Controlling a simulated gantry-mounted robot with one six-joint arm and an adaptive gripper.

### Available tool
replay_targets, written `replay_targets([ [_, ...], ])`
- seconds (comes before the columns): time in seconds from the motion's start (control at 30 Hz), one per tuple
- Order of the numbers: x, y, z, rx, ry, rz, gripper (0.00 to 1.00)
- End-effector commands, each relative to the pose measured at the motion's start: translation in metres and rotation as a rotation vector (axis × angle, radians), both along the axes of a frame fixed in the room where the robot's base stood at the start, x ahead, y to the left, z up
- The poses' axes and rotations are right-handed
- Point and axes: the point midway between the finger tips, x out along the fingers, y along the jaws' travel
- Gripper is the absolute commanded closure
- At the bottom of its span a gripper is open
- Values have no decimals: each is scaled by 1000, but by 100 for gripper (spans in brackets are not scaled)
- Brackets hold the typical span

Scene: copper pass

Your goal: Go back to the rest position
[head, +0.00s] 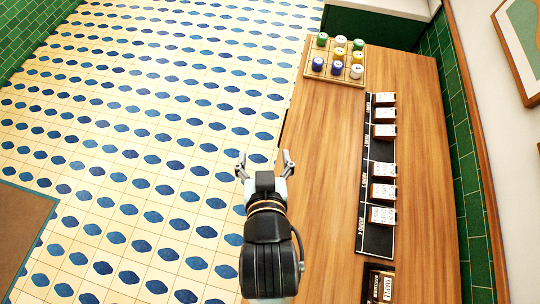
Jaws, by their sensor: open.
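My gripper (265,165) shows in the head view with its two fingers spread apart, open and with nothing between them. It is over the left edge of the wooden counter (315,170), where the patterned floor shows beyond. My arm reaches up from the bottom of the picture. No object touches the gripper in this view.
A wooden tray (309,72) with green, yellow, blue and white round pieces stands at the counter's far end. A black strip (374,240) bears several white-topped brown boxes (383,191) on the right. A dark holder with a card (383,284) is near the bottom. The counter's middle is clear.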

Motion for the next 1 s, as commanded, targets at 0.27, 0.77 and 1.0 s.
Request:
replay_targets([
  [0.27,-1,2,3,-5,-8,7,19],
  [0.77,-1,0,166,-6,-7,2,19],
  [1.0,-1,0,169,-6,-6,1,19],
])
